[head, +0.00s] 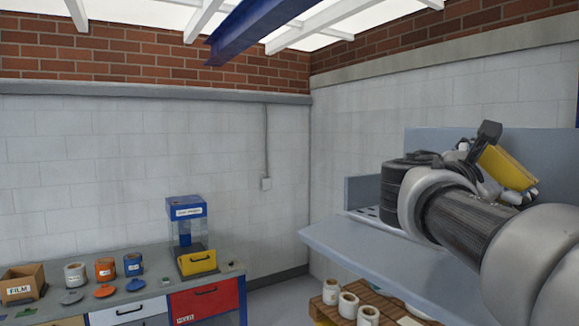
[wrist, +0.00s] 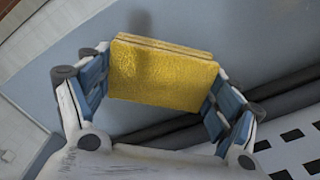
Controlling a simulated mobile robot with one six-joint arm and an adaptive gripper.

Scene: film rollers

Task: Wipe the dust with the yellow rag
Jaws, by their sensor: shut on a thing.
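The yellow rag (wrist: 165,78) looks like a thick folded pad in the wrist view. My gripper (wrist: 160,82) is shut on it, with one blue-padded finger at each side edge. In the head view the rag (head: 508,168) shows tilted at the end of my arm, at the right, partly covered by my gripper (head: 490,157). It appears raised above the grey-blue machine top (head: 375,245); I cannot tell whether it touches the panel behind it.
Dark rollers (wrist: 180,132) and a slotted plate (wrist: 292,148) lie beyond the rag. An upright panel (head: 430,142) rises behind the arm. A bench (head: 140,290) at left holds jars, a box (head: 22,283) and a blue dispenser (head: 186,222).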

